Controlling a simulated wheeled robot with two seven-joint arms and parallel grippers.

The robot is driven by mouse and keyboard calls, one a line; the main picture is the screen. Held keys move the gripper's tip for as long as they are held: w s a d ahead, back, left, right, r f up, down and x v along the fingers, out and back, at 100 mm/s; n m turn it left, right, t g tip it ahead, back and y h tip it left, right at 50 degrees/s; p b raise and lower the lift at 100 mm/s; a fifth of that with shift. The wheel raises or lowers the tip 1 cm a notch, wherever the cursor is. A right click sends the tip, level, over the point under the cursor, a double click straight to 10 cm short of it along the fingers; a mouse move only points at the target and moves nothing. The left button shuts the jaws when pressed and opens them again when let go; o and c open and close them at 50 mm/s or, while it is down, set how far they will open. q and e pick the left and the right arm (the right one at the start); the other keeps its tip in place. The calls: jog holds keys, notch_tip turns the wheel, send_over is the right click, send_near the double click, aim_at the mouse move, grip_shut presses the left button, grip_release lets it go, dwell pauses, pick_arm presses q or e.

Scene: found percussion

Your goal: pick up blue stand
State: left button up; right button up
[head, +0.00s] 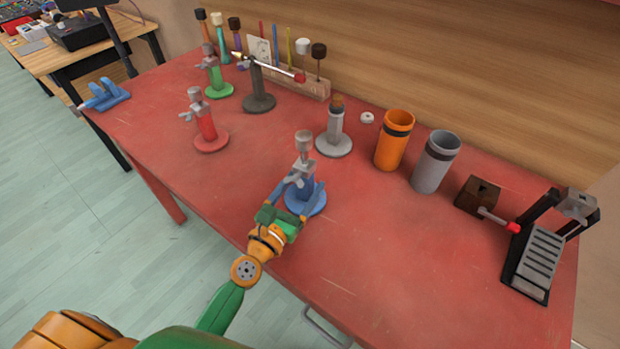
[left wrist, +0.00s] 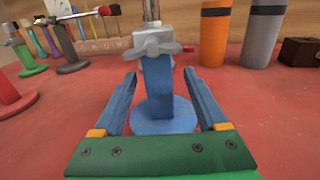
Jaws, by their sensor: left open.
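The blue stand (head: 306,200) stands upright on the red table, with a round blue base, a blue post and a grey clamp with a wing nut on top. In the left wrist view the blue stand (left wrist: 158,95) is centred. My left gripper (head: 296,202) is open at the stand. Its two blue fingers (left wrist: 162,110) lie on either side of the post, with a visible gap on both sides in the wrist view. The base shows partly between the fingers. My right gripper is in neither view.
On the red table (head: 390,270), a red stand (head: 207,128), a green stand (head: 216,80) and a grey stand (head: 333,142) stand behind. Orange (head: 393,142) and grey (head: 434,163) cylinders stand to the right. The front right of the table is clear.

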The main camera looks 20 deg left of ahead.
pick_arm(q)
jog(key=w, duration=0.4)
jog(key=shift+w+d+r, duration=0.1)
jog(key=shift+d+r, duration=0.2)
jog(key=shift+w+f, duration=0.15)
jog(key=shift+w, duration=0.2)
jog(key=shift+s, duration=0.15)
jog(key=c, duration=0.4)
grip_shut()
